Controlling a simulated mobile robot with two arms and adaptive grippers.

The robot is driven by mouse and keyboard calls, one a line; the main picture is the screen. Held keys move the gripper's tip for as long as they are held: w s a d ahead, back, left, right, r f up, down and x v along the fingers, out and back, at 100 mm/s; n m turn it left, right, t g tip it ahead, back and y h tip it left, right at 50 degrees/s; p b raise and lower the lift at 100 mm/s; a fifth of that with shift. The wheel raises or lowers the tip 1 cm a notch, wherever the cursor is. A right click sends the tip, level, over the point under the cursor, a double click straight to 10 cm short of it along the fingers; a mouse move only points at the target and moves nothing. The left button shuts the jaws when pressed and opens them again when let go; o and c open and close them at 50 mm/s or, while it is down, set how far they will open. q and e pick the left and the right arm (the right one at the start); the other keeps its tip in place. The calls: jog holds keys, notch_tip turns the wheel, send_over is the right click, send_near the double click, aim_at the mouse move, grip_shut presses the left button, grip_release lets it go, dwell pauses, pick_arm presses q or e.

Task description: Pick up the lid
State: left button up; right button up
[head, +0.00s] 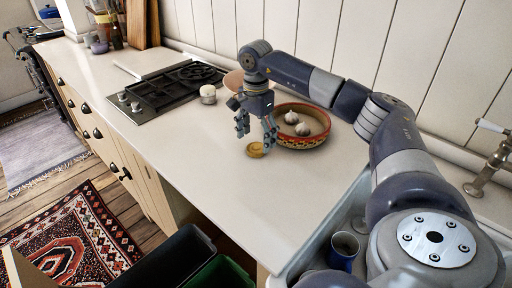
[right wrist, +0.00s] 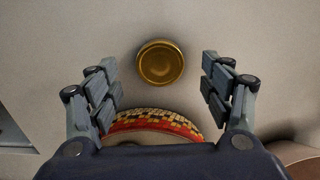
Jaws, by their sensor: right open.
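The lid (head: 255,150), a small round golden-brown disc, lies on the pale counter in the head view, in front of the patterned bowl. In the right wrist view the lid (right wrist: 160,64) shows as a shiny brass-coloured round between the fingers and a little beyond their tips. My right gripper (head: 256,135) is just above the lid, pointing down, open and empty. In the right wrist view its fingers (right wrist: 160,80) stand wide apart with nothing between them touching. My left gripper is not in view.
The patterned bowl (head: 290,145) with garlic bulbs stands close beside my right gripper. A blue cup (head: 343,250) stands in the sink. The front counter (head: 240,205) is clear.

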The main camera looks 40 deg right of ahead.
jog(key=shift+f, duration=1.35)
jog(key=c, duration=0.8)
jog(key=shift+o, duration=0.2)
jog(key=shift+r, duration=0.15)
jog(key=shift+r, duration=0.3)
jog(key=r, duration=0.1)
jog(key=r+b, duration=0.1)
jog(key=shift+s+a+r, duration=0.3)
jog(key=s+a+b, duration=0.1)
jog(key=s+a, duration=0.2)
jog(key=s+a+r+b, duration=0.1)
jog(key=s+a, duration=0.2)
jog(key=s, duration=0.1)
jog(key=s+a+b, duration=0.1)
jog(key=s+a, duration=0.3)
jog(key=shift+s+a+r, duration=0.1)
jog(key=shift+s+r, duration=0.05)
jog(key=shift+r, duration=0.15)
